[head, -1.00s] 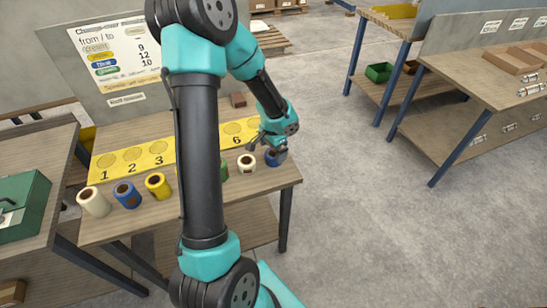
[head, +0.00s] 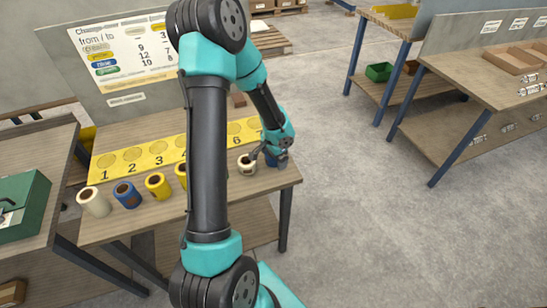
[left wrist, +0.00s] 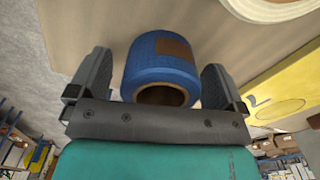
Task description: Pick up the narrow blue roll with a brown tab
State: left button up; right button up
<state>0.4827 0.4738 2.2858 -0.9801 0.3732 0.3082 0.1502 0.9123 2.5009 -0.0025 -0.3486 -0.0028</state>
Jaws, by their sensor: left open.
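The narrow blue roll with a brown tab (left wrist: 161,66) is in the left wrist view, between the two open fingers of my left gripper (left wrist: 158,82). The fingers stand on either side of it with gaps. In the head view this roll (head: 273,162) is at the right end of the table row, partly hidden by my left gripper (head: 272,155). My left gripper is down at the roll. Another blue roll with a brown tab (head: 127,195) stands further left in the row. My right gripper is not in view.
A white roll (head: 247,163) stands just left of the gripper; its rim (left wrist: 270,8) shows in the wrist view. Yellow rolls (head: 158,186) and a cream roll (head: 94,202) stand further left. A yellow numbered strip (head: 122,162) lies behind them. The table's right edge is close.

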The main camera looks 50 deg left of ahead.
pick_arm(q)
jog(key=shift+c, duration=0.5)
jog(key=c, duration=0.9)
jog(key=shift+r, duration=0.1)
